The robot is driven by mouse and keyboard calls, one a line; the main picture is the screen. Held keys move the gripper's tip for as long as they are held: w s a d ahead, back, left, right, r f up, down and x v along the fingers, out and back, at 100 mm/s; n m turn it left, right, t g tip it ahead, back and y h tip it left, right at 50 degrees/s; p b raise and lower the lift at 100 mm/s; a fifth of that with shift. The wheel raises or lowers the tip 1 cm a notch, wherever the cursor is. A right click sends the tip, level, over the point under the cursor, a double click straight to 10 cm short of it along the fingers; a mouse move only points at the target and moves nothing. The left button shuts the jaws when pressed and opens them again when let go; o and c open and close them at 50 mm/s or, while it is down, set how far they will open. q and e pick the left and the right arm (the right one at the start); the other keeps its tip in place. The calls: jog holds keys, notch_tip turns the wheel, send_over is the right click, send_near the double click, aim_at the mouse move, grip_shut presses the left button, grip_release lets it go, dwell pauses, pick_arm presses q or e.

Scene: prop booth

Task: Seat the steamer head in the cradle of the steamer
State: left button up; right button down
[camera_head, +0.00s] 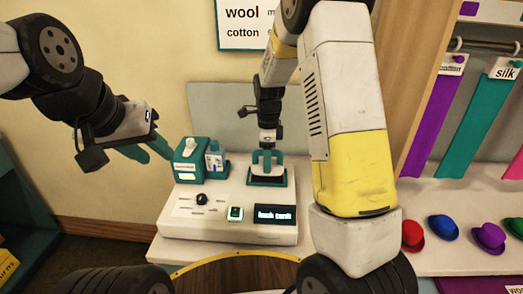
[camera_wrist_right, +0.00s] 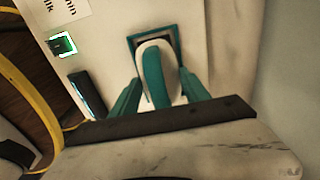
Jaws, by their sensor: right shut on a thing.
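The steamer (camera_head: 240,231) is a white console on the counter. Its cradle (camera_head: 250,182) is a teal-rimmed dark recess at the right of its top; the rim also shows in the wrist view (camera_wrist_right: 132,41). The steamer head (camera_wrist_right: 153,75), white with a teal strip, is upright at the cradle, its lower end over or in the recess; the exact depth is hidden. My right gripper (camera_head: 267,163) comes from above and is shut on the steamer head, teal fingers on either side. My left gripper (camera_head: 146,150) hangs empty at the left, teal fingers apart.
A teal tank (camera_head: 189,163) and a small bottle (camera_head: 215,161) stand at the console's back left. A knob (camera_head: 201,200), a lit green button (camera_head: 235,213) and a lit display (camera_head: 275,214) are in front. Several coloured hats (camera_head: 443,227) lie at the right.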

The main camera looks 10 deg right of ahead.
jog(key=shift+f, duration=0.4)
jog(key=shift+f, duration=0.35)
jog(key=shift+f, duration=0.3)
dwell(0.6)
jog(key=shift+f, duration=0.35)
jog(key=shift+f, duration=0.1)
jog(key=shift+c, duration=2.3)
grip_release()
